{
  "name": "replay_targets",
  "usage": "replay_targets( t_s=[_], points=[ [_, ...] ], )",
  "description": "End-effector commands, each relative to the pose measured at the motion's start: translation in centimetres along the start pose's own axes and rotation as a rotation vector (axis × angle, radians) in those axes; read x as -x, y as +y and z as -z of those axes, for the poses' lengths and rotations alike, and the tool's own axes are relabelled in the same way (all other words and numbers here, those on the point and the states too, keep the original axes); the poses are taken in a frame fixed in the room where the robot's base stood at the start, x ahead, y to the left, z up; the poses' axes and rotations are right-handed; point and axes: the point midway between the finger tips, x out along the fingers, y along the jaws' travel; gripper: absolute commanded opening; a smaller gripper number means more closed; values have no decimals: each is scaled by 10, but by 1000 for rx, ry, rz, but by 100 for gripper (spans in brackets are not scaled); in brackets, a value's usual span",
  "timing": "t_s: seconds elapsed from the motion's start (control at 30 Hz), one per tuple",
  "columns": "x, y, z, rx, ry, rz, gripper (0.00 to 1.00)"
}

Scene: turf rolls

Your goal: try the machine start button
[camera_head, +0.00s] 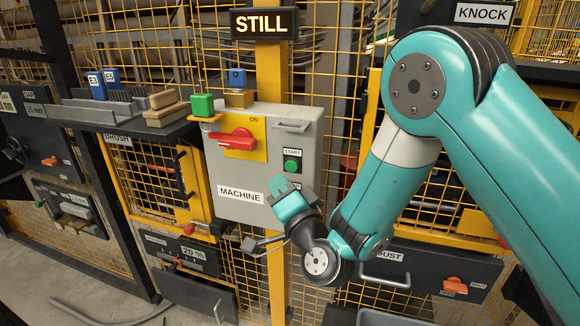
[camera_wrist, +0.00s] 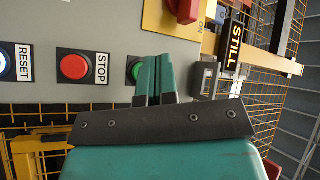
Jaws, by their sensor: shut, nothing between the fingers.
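The grey machine box (camera_head: 225,172) is mounted on the yellow mesh fence and carries a MACHINE label. Its green start button (camera_head: 291,165) sits under a START label on the right of the box. In the wrist view the green button (camera_wrist: 136,70) is partly hidden behind my fingers. My gripper (camera_head: 281,187) is shut and empty, its fingertips just below the button in the head view. In the wrist view my gripper (camera_wrist: 155,60) points at the panel beside the button. I cannot tell whether it touches. A lit sign (camera_head: 264,23) reads STILL.
A red rotary switch (camera_head: 235,140) sits on a yellow plate marked ON. A green padlock (camera_head: 203,105) and a blue padlock (camera_head: 237,78) are near it. A red STOP button (camera_wrist: 75,66) is close to my fingers. A shelf (camera_head: 130,122) juts out at left.

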Motion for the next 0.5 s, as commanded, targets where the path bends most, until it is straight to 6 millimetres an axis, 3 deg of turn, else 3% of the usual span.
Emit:
replay_targets(
  t_s=[0.2,0.5],
  points=[
    [13,-10,-10,-1,-1,0,0],
    [15,-10,-11,0,-1,0,0]
  ],
)
